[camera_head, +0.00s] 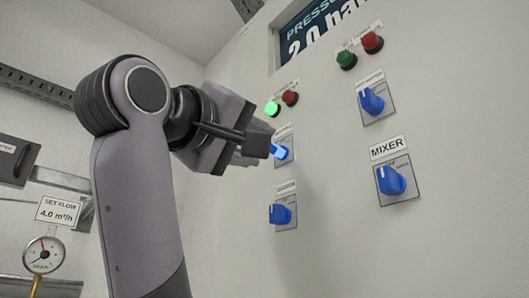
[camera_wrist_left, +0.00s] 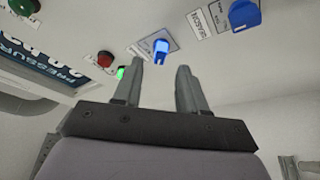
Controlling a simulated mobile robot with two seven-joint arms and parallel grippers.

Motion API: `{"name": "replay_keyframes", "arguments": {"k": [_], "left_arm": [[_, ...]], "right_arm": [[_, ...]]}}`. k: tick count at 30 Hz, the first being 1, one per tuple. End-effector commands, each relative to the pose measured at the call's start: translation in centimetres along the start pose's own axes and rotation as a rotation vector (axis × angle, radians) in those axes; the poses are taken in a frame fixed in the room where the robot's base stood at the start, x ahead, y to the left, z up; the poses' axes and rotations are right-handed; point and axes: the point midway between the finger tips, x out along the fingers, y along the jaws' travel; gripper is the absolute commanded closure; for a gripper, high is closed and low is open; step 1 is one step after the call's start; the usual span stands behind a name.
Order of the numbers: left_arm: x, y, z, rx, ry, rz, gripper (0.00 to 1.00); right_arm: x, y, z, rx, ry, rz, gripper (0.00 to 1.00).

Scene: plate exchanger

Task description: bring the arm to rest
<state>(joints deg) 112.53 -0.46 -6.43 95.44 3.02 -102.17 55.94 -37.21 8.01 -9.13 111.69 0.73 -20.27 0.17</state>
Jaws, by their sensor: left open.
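My left gripper (camera_head: 262,150) is in front of the pale control panel, with its arm rising from the bottom left. In the left wrist view its two fingers (camera_wrist_left: 160,68) stand apart with nothing between them. A lit blue knob (camera_head: 281,152) is just past the fingertips, partly hidden by the gripper in the head view. In the left wrist view this knob (camera_wrist_left: 161,48) lies beyond the tips, apart from them. My right gripper is in neither view.
The panel carries blue knobs, including the mixer knob (camera_head: 392,181) and a lower one (camera_head: 280,214). A green lamp (camera_head: 272,108) glows beside a dark red one (camera_head: 290,98). A gauge (camera_head: 43,254) and metal rails are at left. Space below the gripper looks free.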

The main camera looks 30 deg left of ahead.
Motion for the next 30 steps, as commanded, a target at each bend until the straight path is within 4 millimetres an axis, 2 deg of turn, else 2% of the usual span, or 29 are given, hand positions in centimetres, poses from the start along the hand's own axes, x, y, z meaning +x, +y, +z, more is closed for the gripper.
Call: {"name": "replay_keyframes", "arguments": {"k": [3, 7, 30], "left_arm": [[-1.7, -0.1, 0.1, 0.0, 0.001, 0.002, 0.58], [-2.5, -0.1, 0.1, -0.001, -0.001, -0.001, 0.58], [-2.6, 0.0, 0.0, -0.001, 0.0, -0.001, 0.58]], "right_arm": [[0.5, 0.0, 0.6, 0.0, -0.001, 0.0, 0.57], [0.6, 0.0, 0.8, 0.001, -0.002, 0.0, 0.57], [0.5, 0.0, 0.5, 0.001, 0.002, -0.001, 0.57]]}}
